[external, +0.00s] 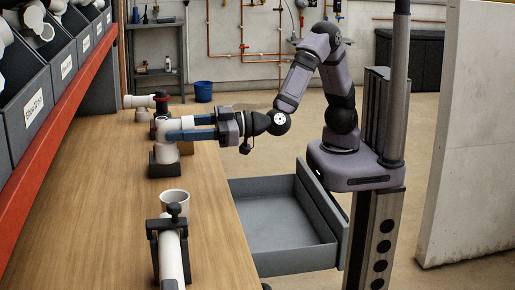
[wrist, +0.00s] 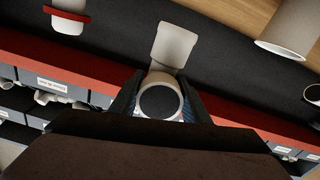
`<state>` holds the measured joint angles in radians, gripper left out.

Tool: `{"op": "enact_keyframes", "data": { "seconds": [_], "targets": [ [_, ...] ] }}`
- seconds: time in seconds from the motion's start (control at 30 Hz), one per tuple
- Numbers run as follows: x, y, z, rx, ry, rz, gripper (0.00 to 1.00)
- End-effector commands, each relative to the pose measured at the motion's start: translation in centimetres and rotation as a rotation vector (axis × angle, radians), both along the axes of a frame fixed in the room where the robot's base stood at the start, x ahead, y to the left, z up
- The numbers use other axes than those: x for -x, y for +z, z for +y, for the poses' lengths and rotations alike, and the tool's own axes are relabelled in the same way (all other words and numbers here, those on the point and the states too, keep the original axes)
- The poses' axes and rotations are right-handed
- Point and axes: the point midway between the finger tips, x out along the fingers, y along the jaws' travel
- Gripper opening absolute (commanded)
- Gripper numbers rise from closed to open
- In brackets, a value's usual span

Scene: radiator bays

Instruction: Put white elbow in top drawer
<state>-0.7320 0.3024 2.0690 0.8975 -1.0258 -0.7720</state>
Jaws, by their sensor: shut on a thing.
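My gripper (external: 168,128) reaches left over the workbench with its two blue-padded fingers shut on the white elbow (external: 163,152). The elbow is at a black block (external: 165,169) on the bench; I cannot tell whether it still touches it. In the wrist view the elbow (wrist: 174,46) sits between the fingers (wrist: 160,102), its round dark opening facing the camera and its other arm pointing up the picture. The top drawer (external: 285,250) is pulled open below the bench's right edge, and its visible inside is empty.
A white pipe (external: 173,258) in a black clamp and a white cup-like fitting (external: 174,197) stand nearer on the bench (external: 215,230). Another white fitting (external: 138,101) stands behind. Grey bins (external: 68,62) line a red rail (external: 75,95) at left.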

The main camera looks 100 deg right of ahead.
Motion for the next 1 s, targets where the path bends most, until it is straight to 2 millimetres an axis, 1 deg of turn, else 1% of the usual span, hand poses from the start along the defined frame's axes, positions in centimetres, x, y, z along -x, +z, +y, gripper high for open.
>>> {"op": "enact_keyframes", "data": {
  "seconds": [0.17, 0.27, 0.6, 0.7, 0.83, 1.0],
  "targets": [
    [0.0, 1.5, 0.0, -0.001, -0.001, -0.002, 0.15],
    [0.0, 2.8, 0.0, -0.001, -0.001, -0.002, 0.15],
    [0.0, 8.6, 0.0, 0.0, -0.001, -0.002, 0.15],
    [0.0, 10.0, 0.0, 0.0, -0.001, -0.002, 0.15],
    [0.0, 11.0, 0.0, 0.0, 0.0, -0.002, 0.15],
    [0.0, 11.2, 0.0, 0.0, 0.0, -0.002, 0.15]
  ]
}}
